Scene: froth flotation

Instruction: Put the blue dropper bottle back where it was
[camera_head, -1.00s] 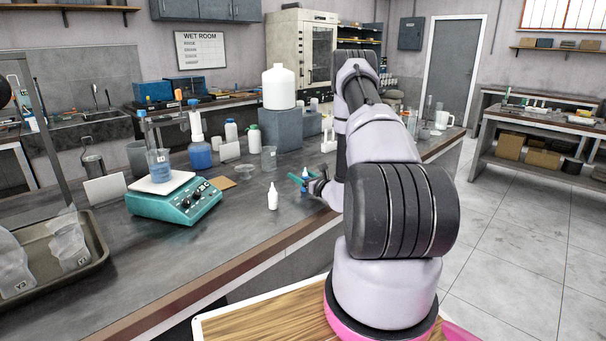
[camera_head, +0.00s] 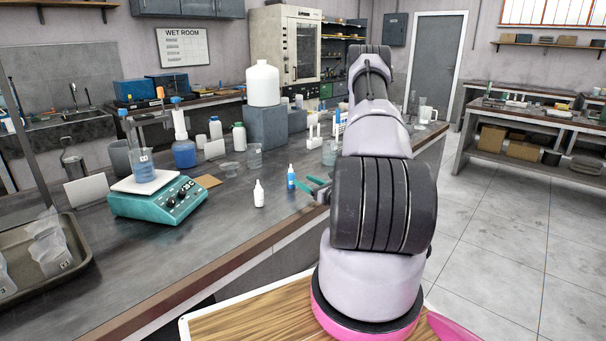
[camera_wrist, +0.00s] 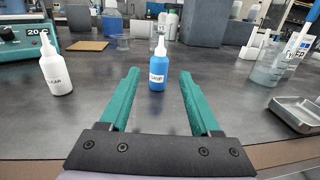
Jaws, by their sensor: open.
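The blue dropper bottle (camera_head: 291,177) stands upright on the dark bench, just right of a white dropper bottle (camera_head: 259,193). In the wrist view the blue bottle (camera_wrist: 158,68) has a white nozzle and a white label, and stands beyond the fingertips, in line with the gap between them. My gripper (camera_wrist: 158,85) has its two green fingers spread apart with nothing between them. In the head view my gripper (camera_head: 312,187) is to the right of the blue bottle, partly hidden by my arm. The white bottle (camera_wrist: 54,68) is at the left in the wrist view.
A teal stirrer-hotplate (camera_head: 158,200) with a beaker stands to the left. A brown square mat (camera_head: 208,181) lies behind the white bottle. A glass beaker (camera_wrist: 268,66) and a metal tray (camera_wrist: 298,112) are at the right in the wrist view. Bench around the blue bottle is clear.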

